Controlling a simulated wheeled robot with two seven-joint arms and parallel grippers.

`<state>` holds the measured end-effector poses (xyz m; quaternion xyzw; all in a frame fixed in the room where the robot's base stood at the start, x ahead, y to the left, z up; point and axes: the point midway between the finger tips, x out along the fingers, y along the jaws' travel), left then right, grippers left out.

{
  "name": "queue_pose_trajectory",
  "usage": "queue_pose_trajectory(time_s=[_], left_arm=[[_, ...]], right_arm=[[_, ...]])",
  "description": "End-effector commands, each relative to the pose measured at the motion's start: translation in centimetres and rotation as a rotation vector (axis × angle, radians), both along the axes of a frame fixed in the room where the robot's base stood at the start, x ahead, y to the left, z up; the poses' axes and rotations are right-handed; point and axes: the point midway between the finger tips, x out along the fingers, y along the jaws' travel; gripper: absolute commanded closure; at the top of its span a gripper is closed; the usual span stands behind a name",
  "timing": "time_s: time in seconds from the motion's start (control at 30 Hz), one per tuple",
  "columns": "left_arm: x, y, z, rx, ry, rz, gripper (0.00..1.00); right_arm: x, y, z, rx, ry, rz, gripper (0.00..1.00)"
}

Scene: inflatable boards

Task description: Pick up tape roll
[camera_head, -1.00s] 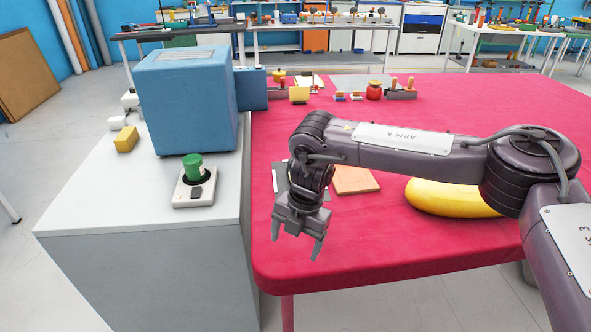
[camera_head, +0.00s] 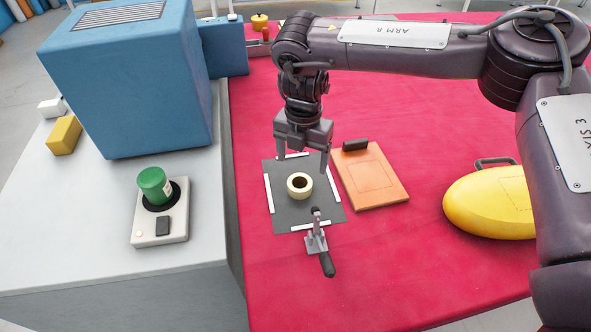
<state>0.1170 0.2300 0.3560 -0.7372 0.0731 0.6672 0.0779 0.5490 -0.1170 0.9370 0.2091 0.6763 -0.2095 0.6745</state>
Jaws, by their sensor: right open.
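The tape roll (camera_head: 291,191), a pale cream ring with a dark hole, lies flat on a dark grey mat (camera_head: 284,217) with white edge strips on the red table. My right gripper (camera_head: 301,164) points down above the far part of the mat, in the picture just above the tape roll. Its two fingers are apart, with nothing between them. The exact height over the roll cannot be told. My left gripper is not in view.
A toggle clamp (camera_head: 316,240) stands at the mat's near edge. An orange board (camera_head: 371,186) with a black handle lies right of the mat, and a yellow inflatable (camera_head: 487,203) farther right. A grey bench (camera_head: 100,245) bears a blue machine (camera_head: 135,85) and a green-topped device (camera_head: 154,186).

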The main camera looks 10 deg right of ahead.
Motion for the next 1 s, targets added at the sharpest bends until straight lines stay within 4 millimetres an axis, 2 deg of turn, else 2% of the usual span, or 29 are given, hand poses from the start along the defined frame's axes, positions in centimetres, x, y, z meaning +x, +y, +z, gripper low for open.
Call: queue_pose_trajectory(time_s=[0.03, 0.2, 0.53, 0.67, 0.83, 0.87, 1.0], left_arm=[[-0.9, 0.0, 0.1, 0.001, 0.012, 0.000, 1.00], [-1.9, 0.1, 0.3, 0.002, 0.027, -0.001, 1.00], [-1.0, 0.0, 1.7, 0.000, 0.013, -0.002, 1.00], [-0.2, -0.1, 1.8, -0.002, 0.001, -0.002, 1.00], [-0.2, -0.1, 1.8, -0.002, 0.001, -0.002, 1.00], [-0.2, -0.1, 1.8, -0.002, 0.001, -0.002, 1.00], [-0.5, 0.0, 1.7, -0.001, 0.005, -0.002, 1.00]], right_arm=[[-0.1, 0.0, -0.5, -0.001, 0.003, 0.000, 0.21], [-0.1, 0.1, -2.3, -0.002, 0.003, 0.001, 0.21], [-0.1, 0.7, -6.8, -0.001, 0.003, 0.000, 0.21], [-0.1, 0.7, -7.5, -0.002, 0.001, 0.000, 0.21], [-0.1, 0.7, -7.5, -0.001, 0.001, 0.000, 0.21], [-0.1, 0.7, -7.5, -0.001, 0.001, 0.000, 0.23], [-0.1, 0.7, -7.5, -0.001, 0.001, 0.000, 0.41]])
